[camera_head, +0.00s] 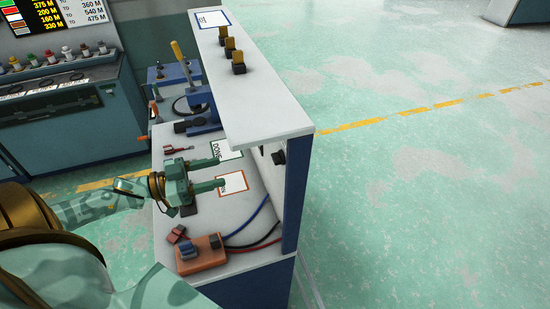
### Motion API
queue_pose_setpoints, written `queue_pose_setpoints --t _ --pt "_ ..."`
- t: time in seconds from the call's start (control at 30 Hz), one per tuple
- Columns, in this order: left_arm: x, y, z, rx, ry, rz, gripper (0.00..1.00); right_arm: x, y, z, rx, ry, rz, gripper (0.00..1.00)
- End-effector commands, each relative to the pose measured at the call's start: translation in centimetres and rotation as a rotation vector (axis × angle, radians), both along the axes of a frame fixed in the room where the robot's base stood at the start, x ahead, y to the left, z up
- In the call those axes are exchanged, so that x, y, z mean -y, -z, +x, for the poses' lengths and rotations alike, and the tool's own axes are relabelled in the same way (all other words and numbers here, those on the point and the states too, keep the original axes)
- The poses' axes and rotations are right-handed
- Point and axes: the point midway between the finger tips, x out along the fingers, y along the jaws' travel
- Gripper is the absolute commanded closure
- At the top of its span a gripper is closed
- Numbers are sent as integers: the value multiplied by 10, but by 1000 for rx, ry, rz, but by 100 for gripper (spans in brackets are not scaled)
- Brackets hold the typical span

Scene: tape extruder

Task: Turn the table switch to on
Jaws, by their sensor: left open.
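A white-topped workbench (255,200) with blue sides stands in the middle of the view. A round black knob (278,157) is on the white upright under the raised shelf. An orange box (202,262) with a blue-grey part and a dark part on top sits at the bench's near end, with blue, red and black cables. I cannot tell from the picture which of these is the table switch. My left gripper (218,173) is open and empty above the bench, its fingers pointing right toward the knob, apart from it. My right gripper is not in view.
The raised shelf (255,105) overhangs the bench's right side and carries several yellow-black switches. A blue lever tool (200,108) stands at the back. Cards marked DONE (226,150) and another, orange-edged one (232,183) lie near my fingers. Open green floor (430,200) is on the right.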

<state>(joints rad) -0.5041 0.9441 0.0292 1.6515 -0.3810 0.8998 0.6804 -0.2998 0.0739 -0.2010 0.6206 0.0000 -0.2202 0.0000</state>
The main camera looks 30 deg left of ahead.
Motion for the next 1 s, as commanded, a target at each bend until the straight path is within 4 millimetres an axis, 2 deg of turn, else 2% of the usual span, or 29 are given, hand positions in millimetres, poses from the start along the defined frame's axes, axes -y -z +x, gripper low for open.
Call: queue_pose_setpoints --t 0.13,0.3,0.5,0.7,1.0 --pt "22 -3 27 9 0 -2 45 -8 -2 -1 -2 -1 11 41" --pt "51 -4 61 9 -2 -1 45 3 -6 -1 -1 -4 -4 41" --pt "79 -3 93 6 -2 2 45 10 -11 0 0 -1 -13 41" --pt "93 -2 110 3 -3 2 45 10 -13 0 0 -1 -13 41" --pt "95 -1 112 2 -3 4 45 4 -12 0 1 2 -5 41"
